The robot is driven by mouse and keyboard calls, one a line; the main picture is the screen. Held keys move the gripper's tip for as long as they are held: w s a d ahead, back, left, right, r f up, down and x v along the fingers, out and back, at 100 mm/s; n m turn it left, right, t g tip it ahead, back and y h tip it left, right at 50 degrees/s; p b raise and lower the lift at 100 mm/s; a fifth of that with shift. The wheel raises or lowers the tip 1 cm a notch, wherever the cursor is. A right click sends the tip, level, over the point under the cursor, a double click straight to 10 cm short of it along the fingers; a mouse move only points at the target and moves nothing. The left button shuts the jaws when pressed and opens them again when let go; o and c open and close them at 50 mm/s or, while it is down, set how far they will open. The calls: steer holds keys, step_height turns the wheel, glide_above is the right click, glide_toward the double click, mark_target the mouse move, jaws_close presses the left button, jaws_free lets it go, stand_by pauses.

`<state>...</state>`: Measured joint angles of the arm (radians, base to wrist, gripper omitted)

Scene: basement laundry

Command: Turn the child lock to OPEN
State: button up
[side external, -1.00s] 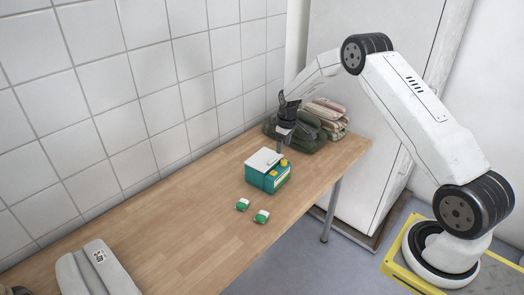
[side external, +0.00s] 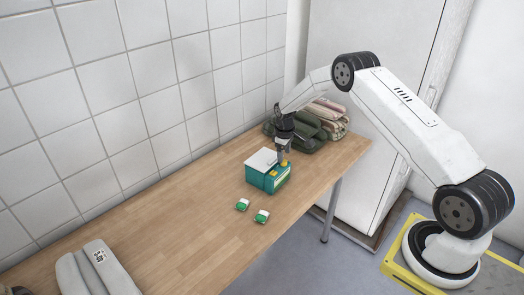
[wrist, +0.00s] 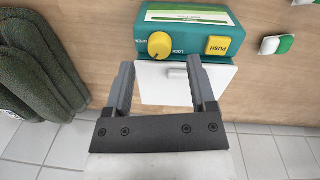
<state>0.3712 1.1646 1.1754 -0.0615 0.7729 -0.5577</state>
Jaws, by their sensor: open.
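A teal box (side external: 268,178) with a white lid (side external: 262,160) stands on the wooden table. The wrist view shows its teal face (wrist: 190,36) with a round yellow knob (wrist: 159,45) and a square yellow PUSH button (wrist: 218,46). Small lettering flanks the knob; which mark it points to is not clear. My gripper (wrist: 161,64) is open and empty, pointing down at the box, with the knob in line with the gap between its fingertips. Contact cannot be told. The white lid, with a small tab, shows below the knob (wrist: 165,85). In the side view my gripper (side external: 284,158) partly covers the knob area.
Two green-and-white pieces (side external: 242,204) (side external: 262,216) lie in front of the box. Folded dark green cloths (side external: 312,135) and other textiles (side external: 330,114) are piled behind it. A tiled wall (side external: 150,90) borders the table (side external: 180,225). A grey-white object (side external: 95,275) lies at the near left.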

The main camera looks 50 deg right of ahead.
steer(key=shift+d+f, duration=0.1)
steer(key=shift+f, duration=1.35)
jaws_close()
